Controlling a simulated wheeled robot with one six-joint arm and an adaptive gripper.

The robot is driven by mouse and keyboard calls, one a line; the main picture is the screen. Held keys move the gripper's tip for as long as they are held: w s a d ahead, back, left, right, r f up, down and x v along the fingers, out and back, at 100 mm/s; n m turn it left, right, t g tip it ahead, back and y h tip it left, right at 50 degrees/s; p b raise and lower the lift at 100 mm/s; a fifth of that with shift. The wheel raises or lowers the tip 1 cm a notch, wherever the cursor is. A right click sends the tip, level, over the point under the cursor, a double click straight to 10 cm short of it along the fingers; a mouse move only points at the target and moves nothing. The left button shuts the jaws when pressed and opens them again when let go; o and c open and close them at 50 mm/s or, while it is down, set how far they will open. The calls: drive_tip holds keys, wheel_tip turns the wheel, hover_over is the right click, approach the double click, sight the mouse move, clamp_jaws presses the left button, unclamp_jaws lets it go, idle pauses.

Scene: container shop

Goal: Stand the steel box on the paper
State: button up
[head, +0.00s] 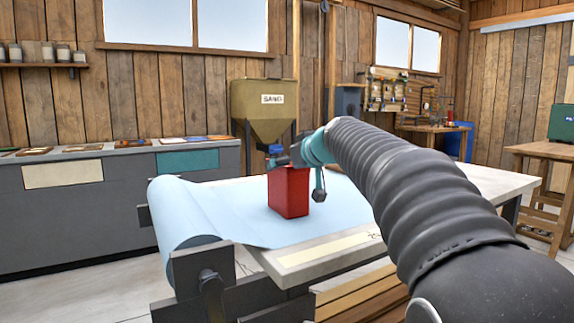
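A red upright box (289,193), the only box-like thing at my gripper, stands on or just over the light blue paper (235,215) on the table. I cannot tell if its base touches the paper. My gripper (298,163) is at the top of the box, with one dark finger hanging beside its right side. A small blue part (276,149) shows above the box's top left; I cannot tell if it belongs to the box. The other finger and any contact are hidden, so the grip is unclear.
The paper comes off a roll (180,215) at the table's left end. The pale tabletop (325,255) shows bare along the front. A hopper (262,105) stands behind, and a grey cabinet (70,215) stands at left. The paper left of the box is clear.

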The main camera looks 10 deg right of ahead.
drive_tip(key=shift+r, duration=0.2)
drive_tip(key=v, duration=1.2)
drive_tip(key=shift+b, duration=0.3)
